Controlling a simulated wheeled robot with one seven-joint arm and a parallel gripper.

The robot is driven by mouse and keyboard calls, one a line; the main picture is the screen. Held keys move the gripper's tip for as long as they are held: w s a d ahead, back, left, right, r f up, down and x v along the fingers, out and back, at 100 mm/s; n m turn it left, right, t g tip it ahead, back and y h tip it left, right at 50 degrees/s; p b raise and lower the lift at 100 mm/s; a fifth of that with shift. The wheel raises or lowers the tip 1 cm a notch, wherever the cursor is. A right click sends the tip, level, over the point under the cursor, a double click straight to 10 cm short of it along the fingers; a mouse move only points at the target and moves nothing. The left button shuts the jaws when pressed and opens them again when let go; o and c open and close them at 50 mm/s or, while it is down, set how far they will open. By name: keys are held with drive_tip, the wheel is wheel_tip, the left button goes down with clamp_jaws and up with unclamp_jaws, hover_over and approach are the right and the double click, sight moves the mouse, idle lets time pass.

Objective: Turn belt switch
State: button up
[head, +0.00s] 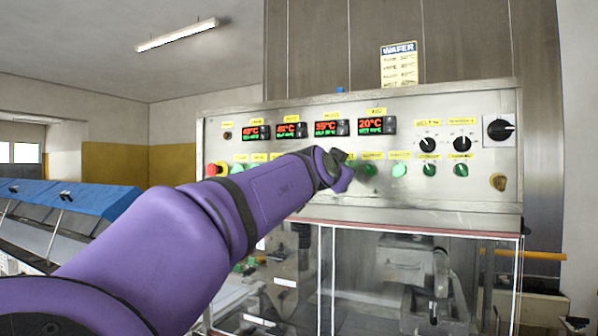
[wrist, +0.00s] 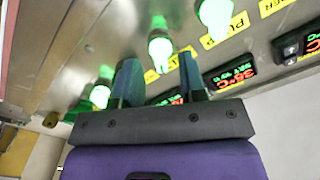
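The steel control panel (head: 270,115) carries a lower row of green switches, including one (head: 399,170) right of my arm and others further right. The small yellow labels are too blurred for me to tell which one is the belt switch. In the head view my gripper is mostly hidden behind my purple wrist, close to the panel. In the wrist view my gripper (wrist: 161,78) has two teal fingers standing apart with nothing between them. A lit green switch (wrist: 160,50) lies just beyond the gap, apparently not touched. Its turn position is unclear.
Further lit green switches stand on both sides, one at the upper right (wrist: 215,14) and one at the left (wrist: 100,95). A red stop button (head: 212,169), temperature displays (head: 333,128), black knobs (head: 428,145) and a large rotary switch (head: 499,130) share the panel.

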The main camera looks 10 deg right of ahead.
drive_tip(key=shift+x, duration=1.2)
drive_tip(key=c, duration=0.7)
drive_tip(key=shift+n, duration=0.3)
drive_tip(key=n, duration=1.1)
drive_tip(key=shift+n, duration=0.3)
